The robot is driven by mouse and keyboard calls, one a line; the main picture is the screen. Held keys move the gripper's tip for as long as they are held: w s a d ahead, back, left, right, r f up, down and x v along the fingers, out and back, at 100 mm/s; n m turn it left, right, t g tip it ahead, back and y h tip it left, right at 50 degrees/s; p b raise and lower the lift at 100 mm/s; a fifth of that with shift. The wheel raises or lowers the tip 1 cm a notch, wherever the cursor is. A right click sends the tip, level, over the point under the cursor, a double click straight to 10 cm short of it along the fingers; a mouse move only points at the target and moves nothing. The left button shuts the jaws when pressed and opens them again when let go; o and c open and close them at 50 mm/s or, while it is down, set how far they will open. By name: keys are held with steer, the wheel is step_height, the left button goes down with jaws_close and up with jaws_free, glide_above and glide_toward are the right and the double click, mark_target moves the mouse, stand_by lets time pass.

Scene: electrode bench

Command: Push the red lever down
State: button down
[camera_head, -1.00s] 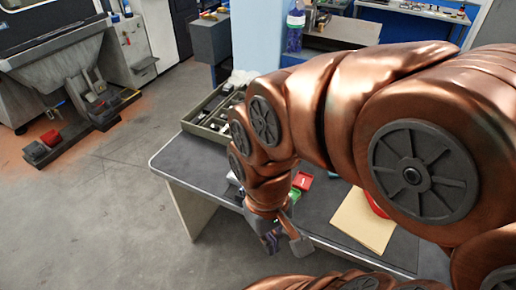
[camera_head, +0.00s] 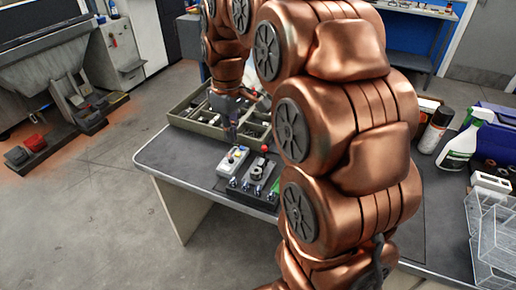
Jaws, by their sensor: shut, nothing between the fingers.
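The lever's red ball knob (camera_head: 265,149) stands up at the back of a small dark device (camera_head: 258,178) on the table, left of my arm. The lower part of the lever is hard to make out at this size. My gripper (camera_head: 231,133) points down above the table, behind and to the left of the knob and apart from it. It is shut and empty. My arm hides the table to the right of the device.
A light grey button box (camera_head: 232,160) sits left of the lever device. A divided tray (camera_head: 190,114) lies behind, under my gripper. A spray bottle (camera_head: 463,145), a dark can (camera_head: 436,132) and clear bins (camera_head: 492,235) stand at the right. The table's front-left edge is close to the device.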

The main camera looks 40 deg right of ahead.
steer(key=w+d+f+n+t+b, duration=0.1)
steer(key=w+d+f+b, duration=0.4)
steer(key=w+d, duration=0.8)
steer(key=shift+f+n, duration=0.9)
steer(key=shift+f, duration=0.1)
step_height(320, 180, down, 11)
steer(key=s+d+p, duration=0.2)
steer(key=shift+s+d, duration=0.15)
steer(key=shift+d, duration=0.1)
steer(key=shift+s+b, duration=0.1)
steer(key=shift+b, duration=0.2)
